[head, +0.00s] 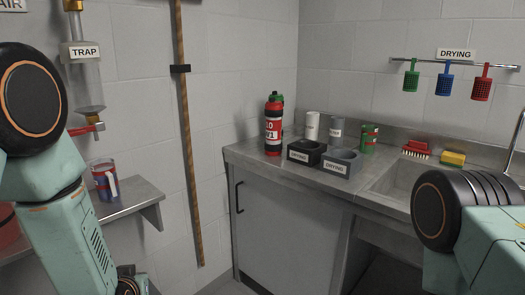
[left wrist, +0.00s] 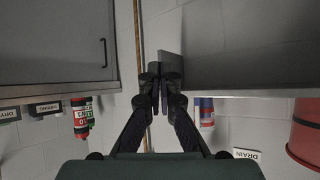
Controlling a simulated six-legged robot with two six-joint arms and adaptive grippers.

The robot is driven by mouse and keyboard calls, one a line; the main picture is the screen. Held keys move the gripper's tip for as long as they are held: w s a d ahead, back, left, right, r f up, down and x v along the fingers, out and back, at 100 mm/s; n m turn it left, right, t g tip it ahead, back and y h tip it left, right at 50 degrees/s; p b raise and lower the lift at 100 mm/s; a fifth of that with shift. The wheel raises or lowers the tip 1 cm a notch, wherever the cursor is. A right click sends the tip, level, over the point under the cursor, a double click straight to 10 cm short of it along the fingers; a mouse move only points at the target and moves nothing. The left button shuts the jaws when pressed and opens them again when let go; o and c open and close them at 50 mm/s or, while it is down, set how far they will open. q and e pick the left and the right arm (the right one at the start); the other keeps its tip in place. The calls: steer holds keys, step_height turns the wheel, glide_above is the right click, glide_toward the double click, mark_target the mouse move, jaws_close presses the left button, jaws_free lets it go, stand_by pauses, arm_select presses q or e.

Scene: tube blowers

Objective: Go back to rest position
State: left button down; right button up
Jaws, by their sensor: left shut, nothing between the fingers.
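My left gripper (left wrist: 160,78) shows in the left wrist view with its two dark fingers together and nothing between them. It points toward the wall between the cabinet and the shelf. In the head view my left arm comes down the left side, and its gripper is not clearly visible at the bottom edge. My right arm shows at the lower right of the head view, but its gripper is out of the picture.
A metal counter (head: 238,152) holds a red bottle (head: 273,132), dark bins (head: 305,152), a brush (head: 416,149) and a yellow sponge (head: 453,158). A wooden pole (head: 186,130) runs down the wall.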

arm_select(q)
steer(key=s+d+f+g+h, duration=0.1)
steer(key=s+f+g, duration=0.2)
steer(key=s, duration=0.8)
steer(key=s+d+f+m+g+h, duration=0.1)
steer(key=s+f+g, duration=0.3)
steer(key=s+f, duration=0.4)
steer(key=s+d+f+m+g+h, duration=0.1)
steer(key=s+d+f+g, duration=0.2)
steer(key=s, duration=1.3)
step_height(320, 180, down, 3)
steer(key=shift+d+f+g, duration=0.2)
steer(key=shift+g, duration=0.1)
steer(key=shift+s, duration=0.1)
